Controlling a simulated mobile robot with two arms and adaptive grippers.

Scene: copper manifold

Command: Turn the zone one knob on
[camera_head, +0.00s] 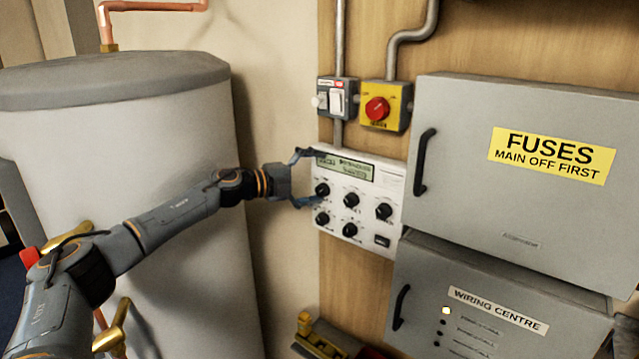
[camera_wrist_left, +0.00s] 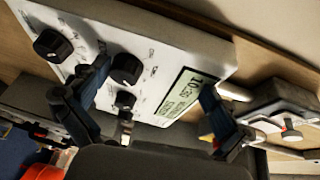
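The white control panel (camera_head: 392,172) is mounted on the wooden board, with a small display (camera_head: 345,167) at its top and several black knobs below. The labels are too small to tell which knob is zone one. The upper left knob (camera_head: 322,190) is closest to my left gripper (camera_head: 304,179). The gripper is open and empty at the panel's left edge, one finger by the display and the other below the upper left knob. In the left wrist view, the gripper (camera_wrist_left: 155,82) straddles the display's end, one finger beside a knob (camera_wrist_left: 125,68); contact is unclear. My right gripper is not in view.
A grey fuse box (camera_head: 460,200) and a wiring centre box (camera_head: 430,260) stand out to the right. A red rotary switch (camera_head: 377,108) and a grey switch (camera_head: 337,98) sit above. A large cylinder (camera_head: 190,240) stands at the left, behind my left arm.

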